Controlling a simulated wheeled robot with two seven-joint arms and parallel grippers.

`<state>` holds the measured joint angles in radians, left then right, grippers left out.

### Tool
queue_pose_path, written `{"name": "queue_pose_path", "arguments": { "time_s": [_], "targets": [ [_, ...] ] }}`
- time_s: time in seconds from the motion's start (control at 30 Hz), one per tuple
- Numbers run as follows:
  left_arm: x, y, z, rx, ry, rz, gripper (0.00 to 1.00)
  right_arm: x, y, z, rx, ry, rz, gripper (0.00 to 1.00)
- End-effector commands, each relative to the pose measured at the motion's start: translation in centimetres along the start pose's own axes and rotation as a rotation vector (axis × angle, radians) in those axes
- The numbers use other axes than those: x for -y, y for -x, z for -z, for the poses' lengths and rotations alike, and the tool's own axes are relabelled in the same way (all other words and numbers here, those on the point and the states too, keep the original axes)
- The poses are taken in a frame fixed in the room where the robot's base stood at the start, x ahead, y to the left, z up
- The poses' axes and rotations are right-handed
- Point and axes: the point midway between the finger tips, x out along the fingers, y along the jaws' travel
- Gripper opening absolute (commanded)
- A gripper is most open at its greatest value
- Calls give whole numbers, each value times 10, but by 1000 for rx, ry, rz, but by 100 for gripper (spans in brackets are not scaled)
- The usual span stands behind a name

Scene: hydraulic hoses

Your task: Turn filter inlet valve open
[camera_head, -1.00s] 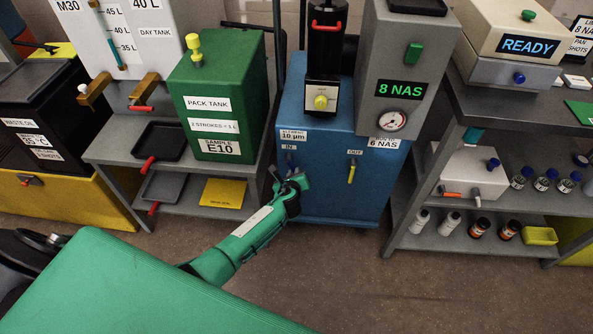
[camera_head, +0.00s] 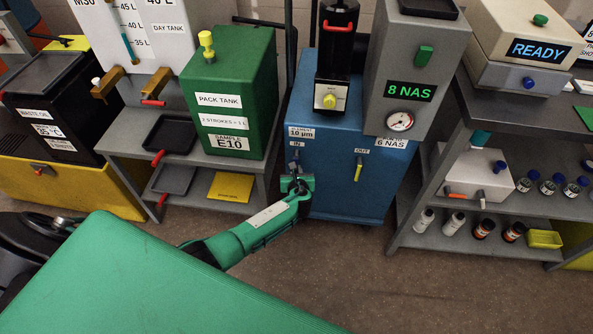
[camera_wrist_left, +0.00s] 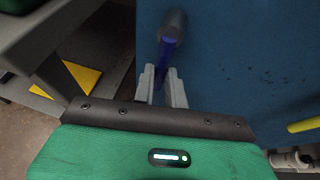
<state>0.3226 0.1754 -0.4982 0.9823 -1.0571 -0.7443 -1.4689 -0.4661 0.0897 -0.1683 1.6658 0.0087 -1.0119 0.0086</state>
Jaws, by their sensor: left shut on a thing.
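The blue filter cart (camera_head: 336,185) stands in the middle of the head view, with "IN" and "OUT" labels on its front. The inlet valve's blue lever (camera_wrist_left: 163,66) hangs down from a grey round stub (camera_wrist_left: 174,25) in the left wrist view. My left gripper (camera_head: 296,180) is at the cart's front under the "IN" label, and its fingers (camera_wrist_left: 162,86) are shut on the blue lever. The fingers hide the lever's lower end. The yellow outlet lever (camera_head: 358,170) points down, and its end shows in the left wrist view (camera_wrist_left: 304,126). My right gripper is out of view.
Left of the cart, a grey shelf holds the green pack tank (camera_head: 228,95) and a yellow mat (camera_head: 231,187). To the right stands a grey rack (camera_head: 470,140) with bottles. The floor in front (camera_head: 380,270) is clear.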

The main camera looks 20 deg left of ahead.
Motion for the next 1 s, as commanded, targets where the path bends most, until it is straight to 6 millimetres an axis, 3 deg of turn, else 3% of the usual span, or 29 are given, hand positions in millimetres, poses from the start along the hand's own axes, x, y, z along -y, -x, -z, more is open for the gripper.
{"name": "queue_pose_path", "arguments": {
  "time_s": [0.2,0.23,0.33,0.73,0.87,1.0],
  "targets": [
    [-1,0,1,-1,-3,-2,0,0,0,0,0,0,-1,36],
    [-1,0,1,-1,-3,-2,15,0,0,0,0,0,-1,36],
    [-1,0,1,-1,-3,-2,35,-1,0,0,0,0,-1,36],
    [0,6,0,-1,-1,0,35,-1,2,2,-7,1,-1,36],
    [0,20,0,-1,-1,1,35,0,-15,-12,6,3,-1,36],
    [-1,47,0,-2,-1,2,35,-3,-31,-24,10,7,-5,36]
  ]
}}
